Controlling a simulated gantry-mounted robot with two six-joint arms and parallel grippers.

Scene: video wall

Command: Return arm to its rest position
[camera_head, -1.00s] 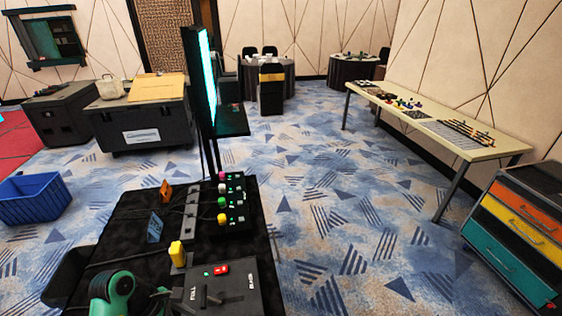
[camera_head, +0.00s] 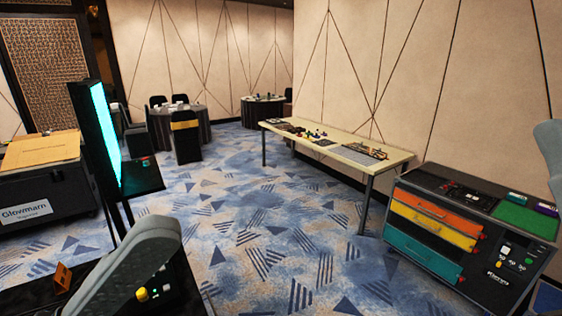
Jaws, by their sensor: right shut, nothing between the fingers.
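A grey rounded link of my own arm (camera_head: 130,262) rises at the lower left, over the black-topped control table. Another grey part of my arm (camera_head: 550,155) shows at the right edge, in front of the wall and beside the drawer console. My right gripper is shut and empty; its fingertips are not clear in the picture. I see no fingers of my left gripper.
The black control table with a yellow knob (camera_head: 142,294) is partly hidden by my arm. A lit screen panel (camera_head: 107,130) stands behind it. Patterned carpet (camera_head: 270,225) between is free.

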